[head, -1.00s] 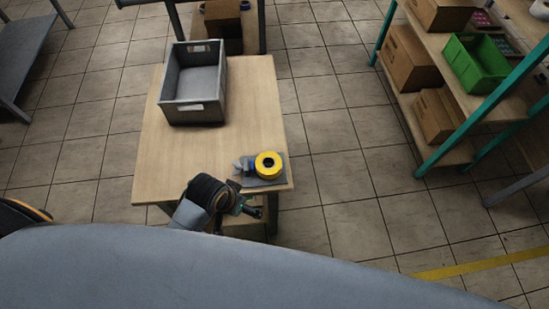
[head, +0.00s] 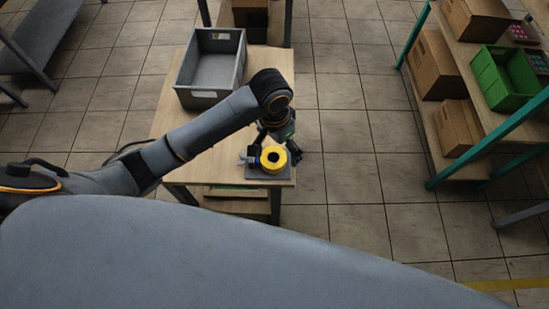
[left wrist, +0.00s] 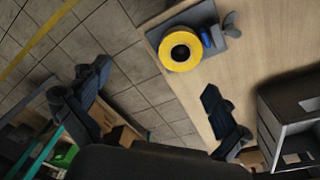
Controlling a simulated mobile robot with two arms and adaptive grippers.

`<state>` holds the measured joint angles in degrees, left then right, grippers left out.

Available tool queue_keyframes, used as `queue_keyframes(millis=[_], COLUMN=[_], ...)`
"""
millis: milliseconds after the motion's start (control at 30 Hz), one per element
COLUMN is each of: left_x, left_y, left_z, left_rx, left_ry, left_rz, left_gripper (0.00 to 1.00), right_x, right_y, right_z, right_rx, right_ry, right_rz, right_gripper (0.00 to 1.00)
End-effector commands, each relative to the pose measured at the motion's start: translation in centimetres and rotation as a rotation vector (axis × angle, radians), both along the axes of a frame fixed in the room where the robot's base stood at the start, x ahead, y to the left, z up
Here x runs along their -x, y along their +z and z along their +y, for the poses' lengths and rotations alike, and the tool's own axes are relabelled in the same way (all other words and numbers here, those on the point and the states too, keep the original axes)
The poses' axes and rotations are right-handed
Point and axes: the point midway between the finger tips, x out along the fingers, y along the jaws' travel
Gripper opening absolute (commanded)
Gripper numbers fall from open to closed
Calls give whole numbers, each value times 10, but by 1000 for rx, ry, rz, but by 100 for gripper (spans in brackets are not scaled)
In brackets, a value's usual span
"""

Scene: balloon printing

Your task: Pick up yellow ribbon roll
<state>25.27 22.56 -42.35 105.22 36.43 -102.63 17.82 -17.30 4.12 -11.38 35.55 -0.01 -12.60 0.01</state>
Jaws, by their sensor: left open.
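The yellow ribbon roll (head: 272,168) sits on a dark grey plate (head: 288,178) at the near right corner of the wooden table (head: 171,135). It also shows in the left wrist view (left wrist: 167,60) as a yellow ring with a dark core. My left gripper (head: 276,152) is open and empty just above and behind the roll. In the left wrist view its two spread fingers (left wrist: 155,88) have the roll beyond them, towards the top of the picture, and apart from them. My right gripper is in neither view now.
A small blue and grey tool-like item (left wrist: 212,38) lies beside the roll on the plate. A grey crate (head: 209,100) stands at the table's far end. A shelf with cardboard boxes (head: 437,66) and a green bin (head: 505,78) stands at the right. Tiled floor lies between.

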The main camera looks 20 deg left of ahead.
Motion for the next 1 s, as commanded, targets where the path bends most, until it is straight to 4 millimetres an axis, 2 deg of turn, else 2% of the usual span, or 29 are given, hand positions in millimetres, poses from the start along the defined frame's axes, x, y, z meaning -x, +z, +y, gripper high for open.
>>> queue_keyframes(millis=[33, 100, 267, 633, 1000], left_x=[-10, -16, -22, -22, -24], left_y=[5, 9, 9, -57, -90], left_z=[7, 14, 20, 20, 23], left_rx=[-29, -55, -83, -81, -83], left_ry=[3, 8, 17, 17, 17], left_rz=[7, 21, 38, 40, 39], left_gripper=[100, 100, 100, 100, 100], right_x=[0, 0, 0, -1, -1], right_y=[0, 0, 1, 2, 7], right_z=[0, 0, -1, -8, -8], right_rx=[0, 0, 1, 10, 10], right_ry=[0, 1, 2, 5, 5], right_rz=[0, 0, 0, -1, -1], right_gripper=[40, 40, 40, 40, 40])
